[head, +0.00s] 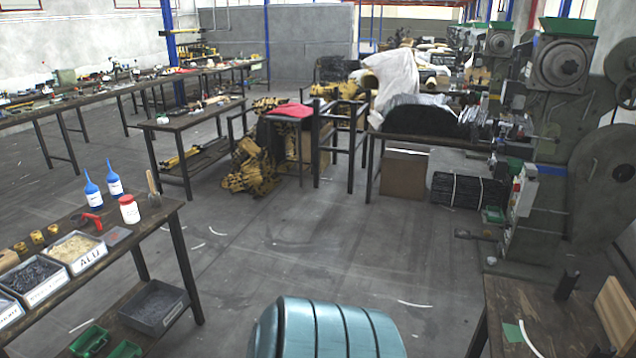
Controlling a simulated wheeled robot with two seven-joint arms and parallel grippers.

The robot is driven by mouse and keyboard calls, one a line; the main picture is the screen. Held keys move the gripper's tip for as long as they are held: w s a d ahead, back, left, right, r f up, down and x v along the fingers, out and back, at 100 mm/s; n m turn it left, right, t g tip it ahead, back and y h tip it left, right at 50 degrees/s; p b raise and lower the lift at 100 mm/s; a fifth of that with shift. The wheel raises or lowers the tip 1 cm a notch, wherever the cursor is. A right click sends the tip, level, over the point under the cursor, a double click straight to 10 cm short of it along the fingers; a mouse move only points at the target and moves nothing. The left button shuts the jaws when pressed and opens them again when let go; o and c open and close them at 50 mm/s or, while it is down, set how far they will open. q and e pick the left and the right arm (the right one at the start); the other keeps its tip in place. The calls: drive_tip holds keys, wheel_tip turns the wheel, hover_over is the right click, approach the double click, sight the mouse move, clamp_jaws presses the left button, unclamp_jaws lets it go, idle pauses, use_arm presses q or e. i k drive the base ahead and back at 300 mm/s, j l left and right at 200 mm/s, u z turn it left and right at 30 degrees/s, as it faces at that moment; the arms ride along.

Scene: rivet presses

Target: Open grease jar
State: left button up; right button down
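A small white jar with a red lid (129,209), which looks like the grease jar, stands upright on the dark wooden table (165,212) at the left. The lid sits on the jar. Its label is too small to read. Neither of my grippers is in view.
Labelled bins (92,257) line the table front. A teal ribbed object (325,330) is at bottom centre. Another table (500,300) stands right; the middle floor is clear.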

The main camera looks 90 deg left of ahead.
sight(130, 212)
drive_tip(key=u, duration=3.95)
drive_tip(key=i+l+u, duration=0.1)
drive_tip(key=i+l, duration=0.2)
drive_tip(key=i+l+u, duration=0.1)
drive_tip(key=i+l, duration=0.15)
drive_tip(key=i+l+u, duration=0.15)
drive_tip(key=l, duration=0.3)
drive_tip(key=i+l+u, duration=0.1)
drive_tip(key=i+l, duration=0.25)
drive_tip(key=i+l+u, duration=0.1)
drive_tip(key=l, duration=0.35)
drive_tip(key=i+l+u, duration=0.1)
drive_tip(key=i+l, duration=0.2)
drive_tip(key=l, duration=0.1)
